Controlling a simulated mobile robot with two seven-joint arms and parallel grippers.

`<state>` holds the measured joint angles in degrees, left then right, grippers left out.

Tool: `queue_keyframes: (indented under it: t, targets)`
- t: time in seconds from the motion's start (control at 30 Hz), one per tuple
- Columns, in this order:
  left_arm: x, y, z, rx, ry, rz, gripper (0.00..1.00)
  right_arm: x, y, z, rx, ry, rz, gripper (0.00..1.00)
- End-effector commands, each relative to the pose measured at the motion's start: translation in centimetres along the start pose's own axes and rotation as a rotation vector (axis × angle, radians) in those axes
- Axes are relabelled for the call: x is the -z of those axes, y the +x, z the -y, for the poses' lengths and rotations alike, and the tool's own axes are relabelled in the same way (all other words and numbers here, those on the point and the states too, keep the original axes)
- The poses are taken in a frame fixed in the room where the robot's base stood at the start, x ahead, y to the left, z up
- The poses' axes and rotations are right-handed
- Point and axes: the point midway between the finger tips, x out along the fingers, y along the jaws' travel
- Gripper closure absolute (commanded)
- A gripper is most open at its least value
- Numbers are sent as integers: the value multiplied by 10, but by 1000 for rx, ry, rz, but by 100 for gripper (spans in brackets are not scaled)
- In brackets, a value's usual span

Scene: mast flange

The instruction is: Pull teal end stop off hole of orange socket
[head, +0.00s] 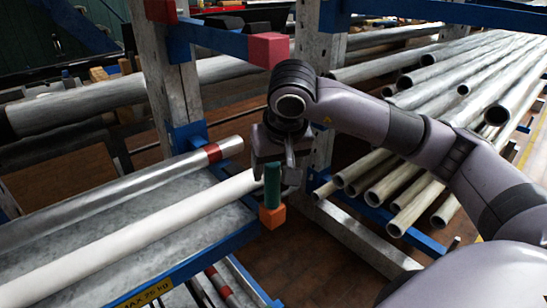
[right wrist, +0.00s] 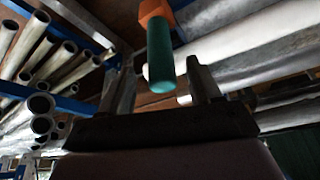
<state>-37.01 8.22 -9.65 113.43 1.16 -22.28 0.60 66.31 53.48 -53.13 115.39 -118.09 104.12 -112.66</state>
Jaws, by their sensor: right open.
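The teal end stop (head: 272,186) is an upright cylinder standing in the orange socket (head: 272,216) at the end of a blue rack arm. My right gripper (head: 275,160) is at the top of the end stop, open. In the right wrist view the end stop (right wrist: 160,58) reaches from the orange socket (right wrist: 154,12) toward the space between the two fingers of my right gripper (right wrist: 163,82). Whether the fingers touch it cannot be told. The socket's hole is hidden by the end stop. My left gripper is not in view.
A white pipe (head: 130,238) and a metal pipe (head: 110,195) lie on the rack left of the end stop. A red block (head: 268,49) caps a higher blue arm behind. Several steel pipes (head: 450,70) are stacked at the right. Brown floor (head: 310,265) shows right of the socket.

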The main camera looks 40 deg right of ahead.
Motion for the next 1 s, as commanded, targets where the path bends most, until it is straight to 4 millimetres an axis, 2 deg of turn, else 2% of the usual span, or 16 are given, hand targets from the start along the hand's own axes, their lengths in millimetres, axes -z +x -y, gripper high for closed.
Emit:
queue_keyframes:
  t: [0.1, 0.3, 0.67, 0.7, 0.87, 1.0]
  targets:
    - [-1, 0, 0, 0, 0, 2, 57, -1, 20, 0, 0, 1, 5, 37]
    - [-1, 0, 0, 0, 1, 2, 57, 0, 42, 1, 2, 2, 2, 37]
    - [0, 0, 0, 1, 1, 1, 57, 0, 49, 1, 3, 1, 2, 37]
    - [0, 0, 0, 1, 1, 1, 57, 0, 48, 1, 3, 1, 2, 43]
    - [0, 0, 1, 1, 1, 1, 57, 0, 48, 1, 3, 1, 2, 95]
    - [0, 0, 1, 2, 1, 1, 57, 0, 48, 1, 3, 1, 1, 97]
